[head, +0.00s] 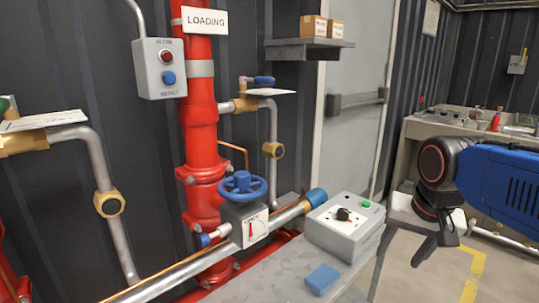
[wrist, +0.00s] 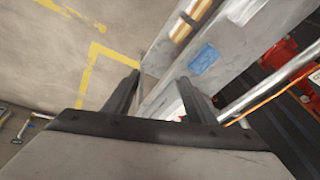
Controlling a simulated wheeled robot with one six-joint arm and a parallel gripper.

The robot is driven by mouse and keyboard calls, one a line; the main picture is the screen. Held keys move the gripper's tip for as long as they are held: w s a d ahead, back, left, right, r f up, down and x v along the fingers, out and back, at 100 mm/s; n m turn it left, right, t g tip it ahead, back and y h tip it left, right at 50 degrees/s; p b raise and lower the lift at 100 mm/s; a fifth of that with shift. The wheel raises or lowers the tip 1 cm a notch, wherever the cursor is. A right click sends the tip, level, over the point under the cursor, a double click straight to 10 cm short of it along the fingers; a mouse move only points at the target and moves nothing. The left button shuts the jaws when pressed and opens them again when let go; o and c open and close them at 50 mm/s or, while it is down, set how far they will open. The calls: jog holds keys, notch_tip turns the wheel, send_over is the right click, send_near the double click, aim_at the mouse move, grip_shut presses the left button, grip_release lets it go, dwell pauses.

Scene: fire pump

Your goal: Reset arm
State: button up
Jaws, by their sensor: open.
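My gripper (head: 432,246) hangs at the right of the head view, beyond the right end of the grey bench, with nothing held. In the wrist view its two fingers (wrist: 158,95) are spread apart, with floor and the bench edge behind them. My blue and black arm reaches in from the right edge of the head view.
A grey bench (head: 262,279) carries a blue block (head: 322,278) and a grey control box (head: 345,228) with a black knob. A blue handwheel valve (head: 242,186) stands before a red pipe (head: 203,130). A counter (head: 420,130) stands at the back right. Yellow-marked floor (head: 472,262) is clear.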

jog(key=s+f+n+t, duration=0.1)
jog(key=s+f+n, duration=0.3)
jog(key=s+f, duration=0.4)
jog(key=shift+s+d+f+n, duration=0.2)
jog(key=shift+s+d+n, duration=0.05)
jog(key=shift+s+n, duration=0.15)
jog(key=shift+c, duration=0.5)
